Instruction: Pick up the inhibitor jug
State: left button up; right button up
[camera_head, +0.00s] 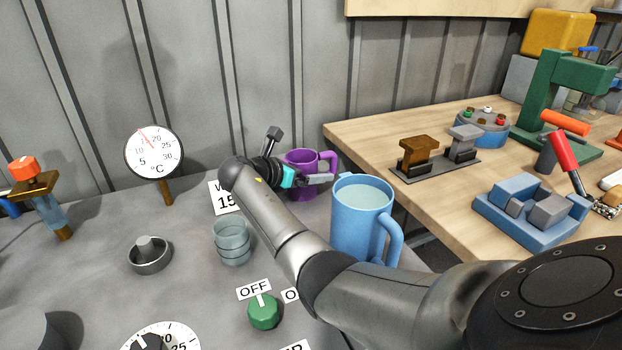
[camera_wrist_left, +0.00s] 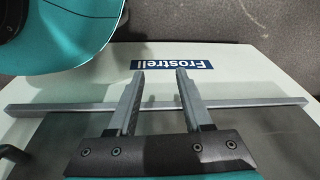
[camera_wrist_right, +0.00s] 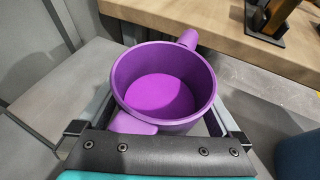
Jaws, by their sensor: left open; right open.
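The purple jug (camera_head: 297,160) stands at the back right of the grey worktop, beside the wooden bench, with its handle to the right. A light-blue jug (camera_head: 352,222) with pale contents stands in front of it. I cannot read which one is the inhibitor jug. My right gripper (camera_head: 297,157) is open at the purple jug. In the right wrist view the purple jug (camera_wrist_right: 165,85) sits between its spread fingers and looks empty inside; firm contact cannot be told. My left gripper (camera_wrist_left: 160,78) is open and empty, over a white surface with a grey bar.
Stacked clear cups (camera_head: 231,242), a green knob (camera_head: 264,312) and a round thermometer (camera_head: 154,151) are on the worktop. My right forearm passes close to the light-blue jug. The wooden bench (camera_head: 400,215) holds stamps and a blue fixture (camera_head: 530,212).

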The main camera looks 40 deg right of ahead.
jog(key=shift+c, duration=0.2)
jog(key=c, duration=1.5)
